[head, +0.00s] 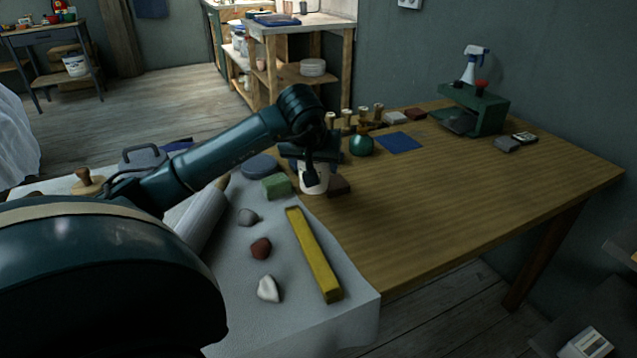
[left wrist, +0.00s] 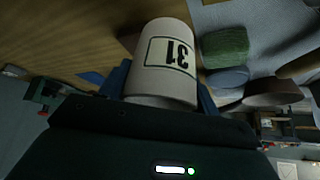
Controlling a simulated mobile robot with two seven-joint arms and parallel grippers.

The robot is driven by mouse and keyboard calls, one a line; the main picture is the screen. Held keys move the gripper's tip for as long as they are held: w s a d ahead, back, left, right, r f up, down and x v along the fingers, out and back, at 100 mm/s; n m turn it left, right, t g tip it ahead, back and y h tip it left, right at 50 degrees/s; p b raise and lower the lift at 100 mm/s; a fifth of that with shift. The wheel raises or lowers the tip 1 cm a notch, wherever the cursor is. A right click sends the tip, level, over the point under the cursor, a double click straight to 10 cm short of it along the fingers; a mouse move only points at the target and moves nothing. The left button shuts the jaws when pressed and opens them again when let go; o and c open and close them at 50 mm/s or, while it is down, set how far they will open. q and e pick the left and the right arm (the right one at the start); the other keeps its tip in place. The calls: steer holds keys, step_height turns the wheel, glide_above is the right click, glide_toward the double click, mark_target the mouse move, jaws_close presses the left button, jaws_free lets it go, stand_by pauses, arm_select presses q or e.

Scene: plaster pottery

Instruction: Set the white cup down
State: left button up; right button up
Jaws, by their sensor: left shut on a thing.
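The white cup (head: 314,184) is in the grip of my left gripper (head: 311,168), over the table near the edge of the white cloth. In the left wrist view the cup (left wrist: 168,65) fills the space between the fingers and shows a printed "31" in a box. My left gripper (left wrist: 160,95) is shut on it. I cannot tell whether the cup's base touches the table. My right gripper is not in view.
Beside the cup lie a green block (head: 276,186) and a dark brown block (head: 339,185). A yellow bar (head: 315,255) and several stones lie on the cloth (head: 345,325). A green ball (head: 361,146) and blue square (head: 399,142) are behind.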

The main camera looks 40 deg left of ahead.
arm_select(q)
steer(key=shift+f+b, duration=0.4)
steer(key=shift+f, duration=1.7)
steer(key=shift+f, duration=0.25)
steer(key=o, duration=0.8)
steer(key=shift+r, duration=0.1)
